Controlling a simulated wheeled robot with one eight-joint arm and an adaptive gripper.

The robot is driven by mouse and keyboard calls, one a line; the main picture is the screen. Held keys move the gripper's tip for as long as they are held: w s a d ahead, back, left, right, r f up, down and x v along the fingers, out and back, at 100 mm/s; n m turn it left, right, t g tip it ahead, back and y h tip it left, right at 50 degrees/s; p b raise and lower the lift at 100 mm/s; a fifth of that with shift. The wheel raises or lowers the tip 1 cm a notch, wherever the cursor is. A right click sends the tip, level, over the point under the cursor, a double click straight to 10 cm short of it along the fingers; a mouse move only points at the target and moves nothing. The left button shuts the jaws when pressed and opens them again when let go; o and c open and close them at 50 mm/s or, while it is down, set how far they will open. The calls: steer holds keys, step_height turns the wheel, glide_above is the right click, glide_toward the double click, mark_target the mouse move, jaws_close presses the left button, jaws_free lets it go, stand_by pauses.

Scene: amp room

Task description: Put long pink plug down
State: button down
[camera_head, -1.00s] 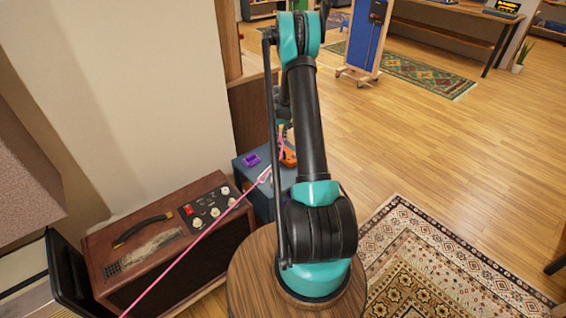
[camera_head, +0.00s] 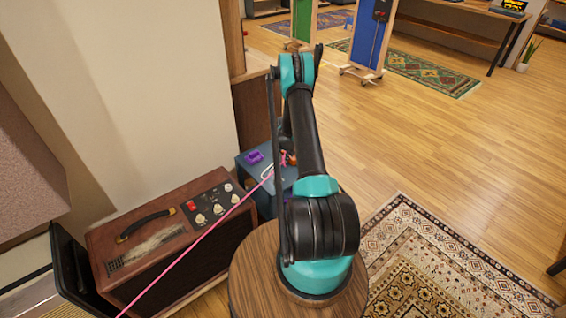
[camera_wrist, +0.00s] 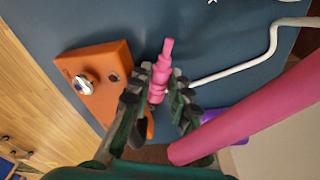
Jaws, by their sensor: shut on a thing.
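The long pink plug (camera_wrist: 159,82) is between the fingers of my gripper (camera_wrist: 160,88) in the wrist view. My gripper is shut on it, with the plug's narrow tip sticking out past the fingertips. The plug is over the blue top (camera_wrist: 225,55) of a box; I cannot tell whether it touches. A thick pink cable (camera_wrist: 245,112) crosses the wrist view at the right. In the head view the pink cable (camera_head: 190,249) runs from lower left up to the blue box (camera_head: 246,172). My arm mostly hides the gripper there.
An orange pedal (camera_wrist: 97,76) with a metal knob lies left of the plug on the blue top. A white cable (camera_wrist: 250,68) and a purple object (camera_head: 254,157) are there too. A brown amplifier (camera_head: 170,240) stands to the left. Open wooden floor (camera_head: 420,130) lies to the right.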

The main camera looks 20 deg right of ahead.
steer(key=shift+f, duration=0.85)
steer(key=shift+f, duration=0.4)
steer(key=c, duration=1.7)
jaws_free()
steer(key=shift+f, duration=0.15)
